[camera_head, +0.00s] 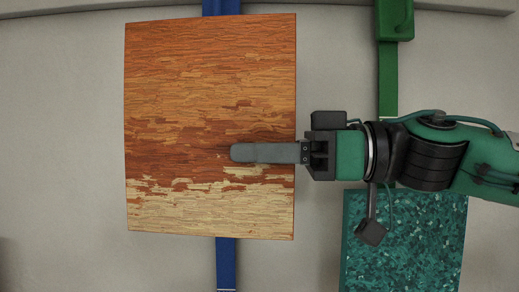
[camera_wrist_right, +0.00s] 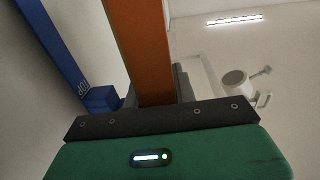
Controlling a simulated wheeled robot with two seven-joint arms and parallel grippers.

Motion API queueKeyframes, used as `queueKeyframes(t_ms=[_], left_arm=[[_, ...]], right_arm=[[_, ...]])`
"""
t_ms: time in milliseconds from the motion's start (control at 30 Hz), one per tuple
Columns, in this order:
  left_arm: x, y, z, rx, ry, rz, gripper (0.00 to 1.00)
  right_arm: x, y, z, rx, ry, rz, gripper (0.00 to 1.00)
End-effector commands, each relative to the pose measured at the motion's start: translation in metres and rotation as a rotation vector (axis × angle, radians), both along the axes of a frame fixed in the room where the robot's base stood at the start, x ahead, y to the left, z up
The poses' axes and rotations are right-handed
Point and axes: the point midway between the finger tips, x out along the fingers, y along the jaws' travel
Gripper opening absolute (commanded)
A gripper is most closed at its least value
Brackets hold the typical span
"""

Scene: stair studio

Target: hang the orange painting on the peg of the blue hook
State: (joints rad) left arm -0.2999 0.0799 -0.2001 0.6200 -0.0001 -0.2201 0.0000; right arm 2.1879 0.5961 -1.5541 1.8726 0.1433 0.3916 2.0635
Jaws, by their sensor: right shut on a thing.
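The orange painting (camera_head: 210,75), brown and cream lower down, hangs nearly upright in the head view. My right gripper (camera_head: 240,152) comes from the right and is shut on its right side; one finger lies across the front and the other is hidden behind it. The blue hook's strip (camera_head: 226,262) shows above and below the painting, and its peg is hidden there. In the right wrist view the painting's edge (camera_wrist_right: 138,45) stands between the fingers. The blue hook (camera_wrist_right: 50,40) is to its left, with a blue block (camera_wrist_right: 102,98) sticking out near the painting. I cannot tell whether they touch. My left gripper is out of view.
A green hook (camera_head: 395,20) with a long green strip (camera_head: 388,80) is on the wall at right. A teal speckled painting (camera_head: 405,245) is below it, under my right arm. The pale wall (camera_head: 60,120) left of the orange painting is clear.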

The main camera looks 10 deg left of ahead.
Motion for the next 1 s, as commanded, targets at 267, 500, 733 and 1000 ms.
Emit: queueKeyframes(t_ms=[267,500,733,1000], left_arm=[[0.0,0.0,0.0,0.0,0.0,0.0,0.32],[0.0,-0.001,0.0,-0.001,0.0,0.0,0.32],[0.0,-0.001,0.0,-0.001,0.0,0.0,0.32],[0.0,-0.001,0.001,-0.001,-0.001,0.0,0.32]], right_arm=[[0.017,0.004,0.0,0.001,-0.001,0.0,0.0],[0.031,0.006,-0.002,0.001,0.0,-0.002,0.0],[0.044,0.009,-0.002,0.001,-0.001,-0.001,0.0],[0.06,0.012,-0.004,0.001,0.0,-0.001,0.0]])
